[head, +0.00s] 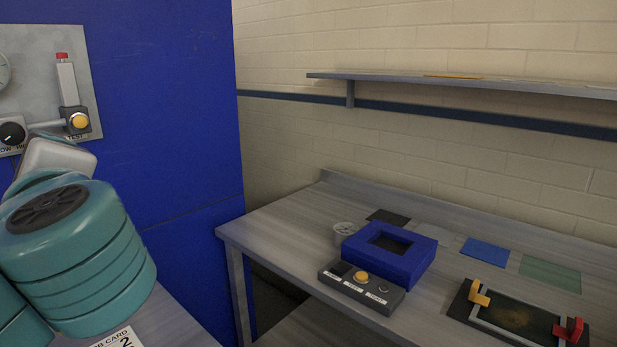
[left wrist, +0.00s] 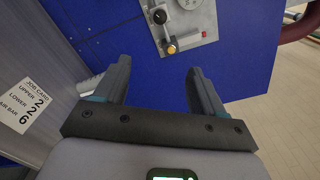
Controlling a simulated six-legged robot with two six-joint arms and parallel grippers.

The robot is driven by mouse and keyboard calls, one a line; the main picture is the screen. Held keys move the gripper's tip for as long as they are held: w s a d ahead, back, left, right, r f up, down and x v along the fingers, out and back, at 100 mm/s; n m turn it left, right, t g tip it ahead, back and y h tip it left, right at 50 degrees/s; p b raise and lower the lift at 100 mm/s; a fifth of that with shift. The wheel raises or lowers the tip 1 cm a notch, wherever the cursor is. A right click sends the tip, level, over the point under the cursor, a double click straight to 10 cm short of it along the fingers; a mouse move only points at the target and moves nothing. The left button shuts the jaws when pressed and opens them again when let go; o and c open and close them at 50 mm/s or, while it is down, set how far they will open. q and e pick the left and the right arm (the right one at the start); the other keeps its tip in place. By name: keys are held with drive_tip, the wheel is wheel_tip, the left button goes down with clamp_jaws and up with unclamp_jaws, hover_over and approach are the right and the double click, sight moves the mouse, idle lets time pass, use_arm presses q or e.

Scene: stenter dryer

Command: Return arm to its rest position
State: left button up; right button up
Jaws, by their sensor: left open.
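My left arm (head: 85,260), teal and ribbed, fills the lower left of the head view. It stands in front of the blue machine wall. In the left wrist view my left gripper (left wrist: 158,78) is open, with two dark fingers apart and nothing between them. Beyond the fingers is the blue machine wall (left wrist: 105,20) with a grey control panel (left wrist: 202,22). The gripper's fingers do not show clearly in the head view. My right gripper is in neither view.
The grey panel (head: 85,95) has a yellow button, a dark knob and a red-tipped lever. A job card (head: 118,340) lies low beside my arm. A grey bench (head: 280,225) at right bears a blue frame box (head: 412,265), a button box (head: 365,296) and a clamp tray (head: 470,298).

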use_arm(q)
drive_tip(key=w+d+f+m+h+p, duration=0.1)
drive_tip(key=w+d+f+m+h, duration=0.25)
drive_tip(key=f, duration=0.55)
drive_tip(key=w+d+f+m+h+p, duration=0.1)
drive_tip(key=w+d+f+h, duration=0.25)
drive_tip(key=w+f, duration=0.4)
drive_tip(key=s+d+f+g+h+p, duration=0.1)
drive_tip(key=d+f+g+h, duration=0.15)
drive_tip(key=f, duration=0.75)
drive_tip(key=d+f+g+h+p, duration=0.1)
drive_tip(key=d+f+g, duration=0.2)
drive_tip(key=f, duration=0.6)
drive_tip(key=s+d+f+n+g+h+p, duration=0.2)
drive_tip(key=s+f+n+h+p, duration=0.1)
drive_tip(key=s+f+n, duration=0.7)
drive_tip(key=s+d+f+n+g+h+p, duration=0.3)
drive_tip(key=s+f+n, duration=0.7)
drive_tip(key=f, duration=0.6)
drive_tip(key=shift+s+d+h, duration=0.15)
drive_tip(key=shift+s+h, duration=0.6)
drive_tip(key=shift+s, duration=0.35)
drive_tip(key=shift+n+g, duration=0.25)
